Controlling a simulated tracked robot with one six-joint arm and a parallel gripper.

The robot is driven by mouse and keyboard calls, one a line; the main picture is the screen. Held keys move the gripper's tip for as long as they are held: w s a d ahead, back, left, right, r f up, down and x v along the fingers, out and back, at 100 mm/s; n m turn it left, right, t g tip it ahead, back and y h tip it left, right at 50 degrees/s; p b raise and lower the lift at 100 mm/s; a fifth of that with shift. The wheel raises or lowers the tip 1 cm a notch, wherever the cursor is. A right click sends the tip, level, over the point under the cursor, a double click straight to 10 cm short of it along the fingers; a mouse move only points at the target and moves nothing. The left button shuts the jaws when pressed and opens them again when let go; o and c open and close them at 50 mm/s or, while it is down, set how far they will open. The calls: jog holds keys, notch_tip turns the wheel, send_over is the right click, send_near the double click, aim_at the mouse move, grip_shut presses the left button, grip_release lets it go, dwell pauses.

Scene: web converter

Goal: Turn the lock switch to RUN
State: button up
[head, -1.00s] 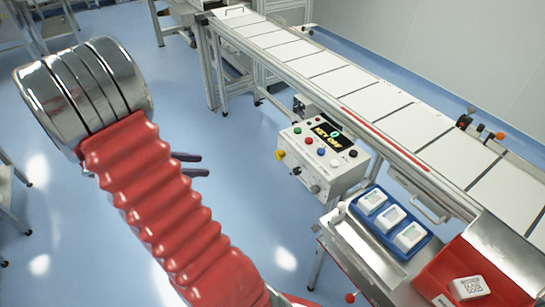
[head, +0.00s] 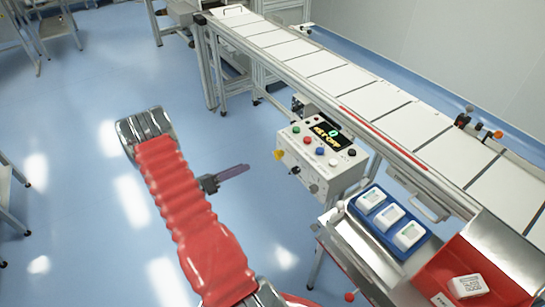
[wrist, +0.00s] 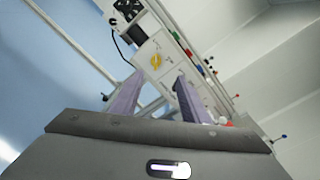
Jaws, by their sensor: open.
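The control box (head: 322,155) stands beside the conveyor in the head view, with a display (head: 331,136) that seems to read KEY OFF. Its front face carries small dark switches, one at the upper left (head: 295,170) and one lower right (head: 314,188); I cannot tell for sure which is the lock switch. My gripper (head: 236,172) is left of the box, apart from it, pointing toward it. In the wrist view my gripper (wrist: 155,92) has its two fingers apart with nothing between them. The box (wrist: 160,55) and a yellow knob (wrist: 156,61) show beyond the fingertips.
The yellow knob sticks out of the box's left side (head: 279,154). Several coloured buttons are on its top. A blue tray (head: 424,238) with white packs and a red bin (head: 440,288) stand right. The conveyor (head: 345,82) runs behind.

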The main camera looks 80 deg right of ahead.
aim_at(279, 154)
jog(key=shift+s+d+f+n+h, duration=0.15)
jog(key=shift+s+d+f+n, duration=0.1)
jog(key=shift+f, duration=0.25)
jog(key=shift+s+d+f+n+h, duration=0.15)
jog(key=shift+d+f+n, duration=0.1)
jog(key=shift+f, duration=0.2)
jog(key=x, duration=1.3)
jog(key=shift+s+d, duration=0.2)
jog(key=shift+s, duration=0.15)
jog(key=shift+c, duration=0.5)
jog(key=c, duration=0.9)
jog(key=shift+d, duration=0.15)
